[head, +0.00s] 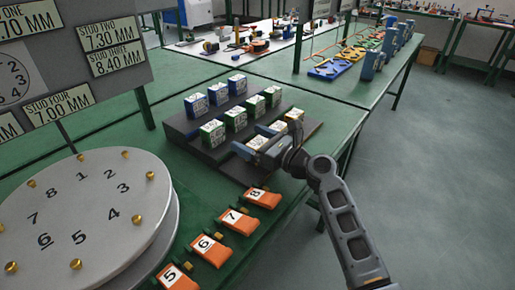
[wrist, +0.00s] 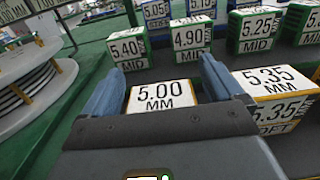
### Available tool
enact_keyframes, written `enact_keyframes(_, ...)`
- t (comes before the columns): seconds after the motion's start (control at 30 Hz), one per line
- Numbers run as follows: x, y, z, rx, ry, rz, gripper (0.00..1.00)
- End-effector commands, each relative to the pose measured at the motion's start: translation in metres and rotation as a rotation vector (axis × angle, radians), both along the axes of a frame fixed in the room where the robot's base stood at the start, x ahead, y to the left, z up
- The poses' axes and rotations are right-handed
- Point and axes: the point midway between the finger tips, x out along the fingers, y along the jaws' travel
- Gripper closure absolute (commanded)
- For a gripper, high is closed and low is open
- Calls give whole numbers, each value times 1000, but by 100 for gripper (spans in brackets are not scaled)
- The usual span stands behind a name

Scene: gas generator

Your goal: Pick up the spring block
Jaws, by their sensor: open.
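Several labelled spring blocks stand in rows on a dark stepped rack (head: 218,158). In the wrist view, a white-topped block marked 5.00 MM (wrist: 160,96) lies between the two blue fingers of my gripper (wrist: 163,72). The gripper is open, with one finger on each side of this block; I cannot tell whether either touches it. The block's lower part is hidden by the gripper body. A yellow-edged block marked 5.35 MM (wrist: 272,82) stands close beside the right finger. In the head view, my gripper (head: 252,138) is over the front row.
Green MID blocks (wrist: 192,40) and blue blocks (head: 237,83) stand on the rows behind. A round numbered turntable (head: 85,215) is at the left. Orange numbered clips (head: 240,221) line the table's front edge. Open floor lies to the right.

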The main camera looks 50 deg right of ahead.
Motion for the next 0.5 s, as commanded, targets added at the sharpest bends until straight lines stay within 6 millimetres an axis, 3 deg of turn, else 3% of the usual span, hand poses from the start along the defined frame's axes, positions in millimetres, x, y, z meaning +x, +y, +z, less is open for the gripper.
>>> enact_keyframes(0.13,0,0,0,0,0,0,6)
enact_keyframes(0.5,-1,0,0,0,0,0,42)
